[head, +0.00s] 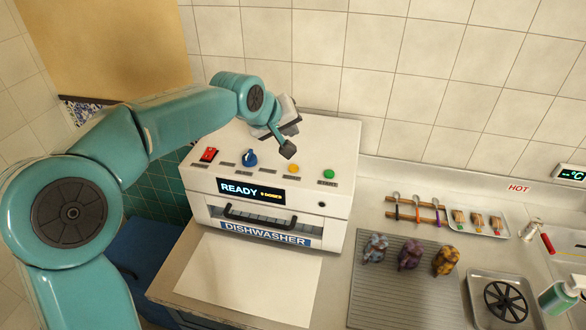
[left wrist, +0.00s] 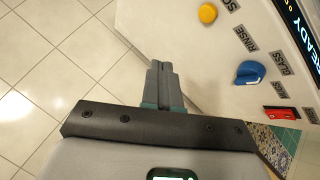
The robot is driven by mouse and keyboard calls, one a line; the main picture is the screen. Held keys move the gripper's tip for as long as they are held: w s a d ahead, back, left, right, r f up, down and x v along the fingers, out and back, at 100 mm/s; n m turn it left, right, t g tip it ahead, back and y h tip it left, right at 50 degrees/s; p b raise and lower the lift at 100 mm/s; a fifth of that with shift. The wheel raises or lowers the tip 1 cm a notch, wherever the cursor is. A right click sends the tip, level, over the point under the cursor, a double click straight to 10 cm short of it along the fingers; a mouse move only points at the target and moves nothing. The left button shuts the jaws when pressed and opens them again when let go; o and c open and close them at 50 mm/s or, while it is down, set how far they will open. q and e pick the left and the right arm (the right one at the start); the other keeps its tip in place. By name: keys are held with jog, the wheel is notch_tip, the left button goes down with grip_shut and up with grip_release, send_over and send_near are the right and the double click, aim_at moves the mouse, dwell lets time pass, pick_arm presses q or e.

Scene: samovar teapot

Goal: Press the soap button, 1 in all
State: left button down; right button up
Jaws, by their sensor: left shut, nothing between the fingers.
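The white dishwasher (head: 335,150) has a sloping top panel with a yellow button (head: 293,168), which also shows in the left wrist view (left wrist: 208,13) beside a label starting "SO". Its display (head: 250,190) reads "READY" and a smaller doses line. My left gripper (head: 287,150) is shut and empty. In the head view its tips appear just above the yellow button; in the left wrist view the shut fingers (left wrist: 158,70) are apart from it, over the panel's edge and wall tiles. My right gripper is not in view.
Beside the yellow button are a green button (head: 329,174), a blue knob (head: 249,158) and a red switch (head: 208,154). Right of the dishwasher, several figures stand on a ribbed mat (head: 375,300). Trays and a green bottle (head: 558,296) are further right.

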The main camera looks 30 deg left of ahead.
pick_arm(q)
jog(key=b, duration=0.5)
send_over(291, 169)
notch_tip(291, 169, down, 7)
jog(key=shift+a+r, duration=0.1)
jog(key=shift+r, duration=0.05)
jog(key=shift+w+f+b, duration=0.1)
jog(key=shift+f+b, duration=0.2)
jog(key=shift+f, duration=0.25)
jog(key=shift+r, duration=0.1)
dwell(0.9)
jog(key=shift+f+b, duration=0.45)
